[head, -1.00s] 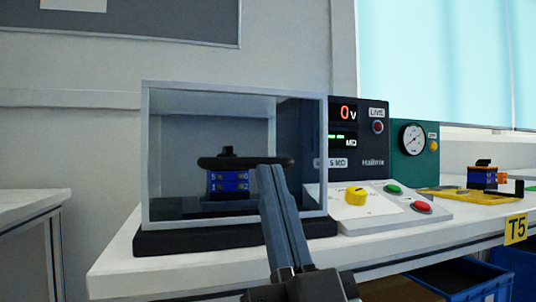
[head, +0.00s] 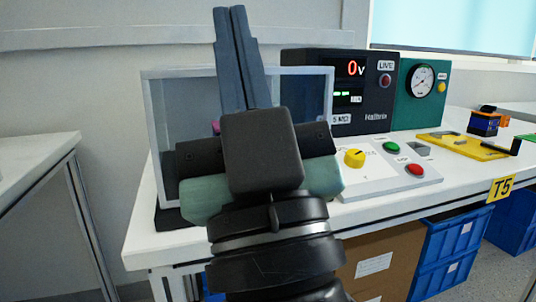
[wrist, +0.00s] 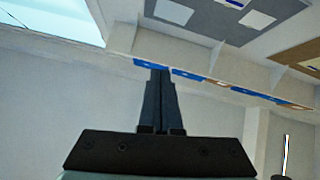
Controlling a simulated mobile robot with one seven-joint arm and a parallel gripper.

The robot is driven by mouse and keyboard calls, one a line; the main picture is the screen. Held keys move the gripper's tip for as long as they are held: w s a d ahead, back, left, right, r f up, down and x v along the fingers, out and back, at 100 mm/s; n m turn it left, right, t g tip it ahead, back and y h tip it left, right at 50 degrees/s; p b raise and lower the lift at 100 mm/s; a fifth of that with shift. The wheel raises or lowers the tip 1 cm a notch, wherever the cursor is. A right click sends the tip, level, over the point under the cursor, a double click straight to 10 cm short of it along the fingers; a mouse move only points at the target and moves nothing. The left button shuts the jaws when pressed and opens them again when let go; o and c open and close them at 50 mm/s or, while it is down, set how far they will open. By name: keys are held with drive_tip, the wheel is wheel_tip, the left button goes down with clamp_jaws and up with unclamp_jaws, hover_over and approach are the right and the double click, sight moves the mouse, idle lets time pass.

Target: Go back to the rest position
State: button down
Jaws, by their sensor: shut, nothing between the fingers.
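My gripper (head: 229,12) is raised in front of the clear box in the head view, with its fingers together and pointing up. The wrist view also shows the gripper (wrist: 159,75), its fingers closed and empty against the wall. The yellow rotary switch knob (head: 355,158) sits on the white sloped panel (head: 372,178) to the right of my gripper. The gripper is apart from the knob. My wrist and hand hide most of the inside of the clear box (head: 185,110).
A black meter unit (head: 376,100) reading 0 V and a teal gauge unit (head: 420,95) stand behind the panel. Green (head: 391,146) and red (head: 414,169) buttons are beside the knob. A yellow tray (head: 462,146) lies right on the white table (head: 395,205). Blue crates (head: 445,245) stand below.

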wheel_tip(320, 180, up, 51)
drive_tip(key=s+d+m+t+h+p, duration=0.1)
drive_tip(key=m+h+p, duration=0.4)
drive_tip(key=p, duration=4.1)
drive_tip(key=s+d+h, duration=0.1)
drive_tip(key=h, duration=0.2)
drive_tip(key=shift+d+f+p, duration=0.15)
drive_tip(key=shift+p, duration=0.25)
